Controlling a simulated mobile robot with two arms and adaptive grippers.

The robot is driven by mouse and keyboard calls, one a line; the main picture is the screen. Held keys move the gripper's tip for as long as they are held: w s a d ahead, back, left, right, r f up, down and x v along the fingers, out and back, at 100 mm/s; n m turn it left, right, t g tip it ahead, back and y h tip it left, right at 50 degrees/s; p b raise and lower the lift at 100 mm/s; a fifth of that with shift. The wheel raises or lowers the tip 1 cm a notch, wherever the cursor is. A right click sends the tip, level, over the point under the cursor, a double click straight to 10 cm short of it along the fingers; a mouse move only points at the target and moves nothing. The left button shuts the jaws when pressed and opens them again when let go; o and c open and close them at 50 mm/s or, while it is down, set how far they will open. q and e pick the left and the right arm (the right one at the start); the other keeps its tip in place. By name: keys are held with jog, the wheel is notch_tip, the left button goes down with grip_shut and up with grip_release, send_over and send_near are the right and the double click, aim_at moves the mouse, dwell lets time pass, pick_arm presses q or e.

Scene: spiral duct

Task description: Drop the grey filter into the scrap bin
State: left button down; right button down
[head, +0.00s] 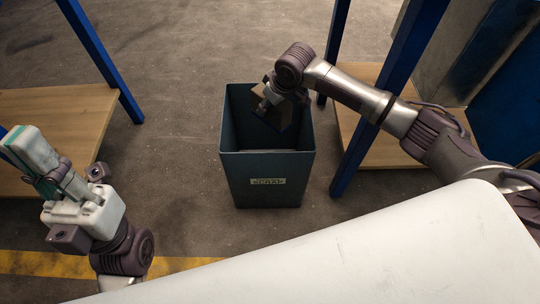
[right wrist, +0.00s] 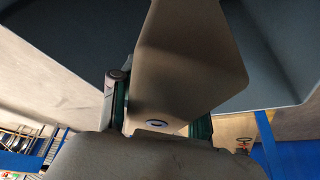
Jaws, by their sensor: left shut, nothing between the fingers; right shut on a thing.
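The dark blue scrap bin (head: 266,180) stands upright on the floor in the middle of the head view, with a pale label on its front. My right gripper (head: 268,97) is over the bin's open mouth, pointing down. It is shut on the grey filter (head: 277,117), a boxy grey-brown piece that hangs at the mouth; how deep it reaches is hard to tell. In the right wrist view the filter (right wrist: 190,60) fills the space between the fingers, with the bin's blue walls (right wrist: 275,50) behind it. My left gripper (head: 32,152) is shut and empty at the left.
Wooden shelves on blue frames stand left (head: 60,125) and right (head: 365,125) of the bin. A blue post (head: 385,95) rises close to my right arm. A yellow floor stripe (head: 185,264) runs in front. The concrete floor around the bin is clear.

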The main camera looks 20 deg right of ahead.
jog(key=shift+c, duration=2.4)
grip_release()
jog(key=v, duration=1.2)
